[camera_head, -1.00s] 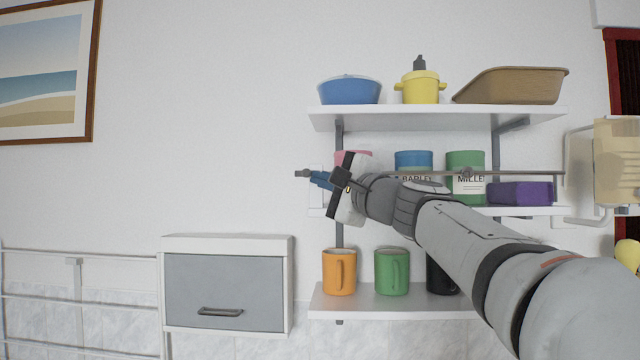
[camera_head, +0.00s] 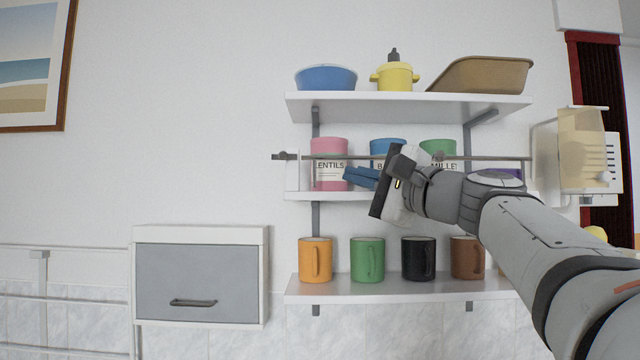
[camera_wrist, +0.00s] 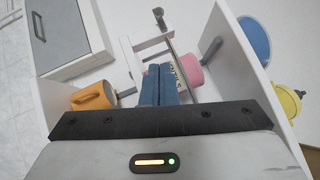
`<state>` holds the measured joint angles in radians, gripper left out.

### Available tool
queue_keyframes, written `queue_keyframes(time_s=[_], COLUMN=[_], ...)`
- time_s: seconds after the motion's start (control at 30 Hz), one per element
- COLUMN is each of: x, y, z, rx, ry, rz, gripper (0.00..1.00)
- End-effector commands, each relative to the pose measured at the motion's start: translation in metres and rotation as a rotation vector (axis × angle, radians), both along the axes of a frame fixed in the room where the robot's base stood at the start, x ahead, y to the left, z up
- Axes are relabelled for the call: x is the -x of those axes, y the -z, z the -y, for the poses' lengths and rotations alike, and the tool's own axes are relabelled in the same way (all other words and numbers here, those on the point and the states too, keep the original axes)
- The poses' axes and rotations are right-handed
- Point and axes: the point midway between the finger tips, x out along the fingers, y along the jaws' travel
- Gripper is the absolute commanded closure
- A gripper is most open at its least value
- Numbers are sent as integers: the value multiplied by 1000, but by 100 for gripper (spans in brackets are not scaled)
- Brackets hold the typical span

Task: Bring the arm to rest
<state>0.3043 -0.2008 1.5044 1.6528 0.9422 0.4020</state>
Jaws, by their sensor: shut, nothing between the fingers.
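My gripper (camera_head: 362,177) is in front of the middle shelf in the head view, its blue fingers pointing left. It is shut with nothing between the fingers; they lie side by side in the wrist view (camera_wrist: 159,85). The fingers overlap the blue canister (camera_head: 388,147) and the edge of the pink canister (camera_head: 329,150) in the head view. I cannot tell whether they touch anything. My arm reaches in from the lower right and hides part of the green canister (camera_head: 438,147) and most of a purple thing.
A rail (camera_head: 480,158) runs along the middle shelf's front. The top shelf (camera_head: 400,104) holds a blue bowl (camera_head: 326,78), a yellow pot (camera_head: 395,77) and a tan tray (camera_head: 485,74). Several mugs stand on the bottom shelf (camera_head: 390,290). A grey-fronted cabinet (camera_head: 200,275) hangs at lower left.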

Motion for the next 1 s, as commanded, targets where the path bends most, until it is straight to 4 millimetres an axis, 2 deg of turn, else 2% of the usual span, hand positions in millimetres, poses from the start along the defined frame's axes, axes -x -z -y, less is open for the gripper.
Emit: queue_keyframes(time_s=[0.2,0.73,0.77,0.87,0.97,1.0], x=[9,9,8,6,8,12], y=[2,7,12,46,108,138], z=[6,5,3,-4,-15,-20], rx=[-1,11,24,113,281,367], ry=[-1,-1,1,10,15,10], rz=[0,-8,-16,-66,-152,-189], gripper=[100,100,100,100,100,100])
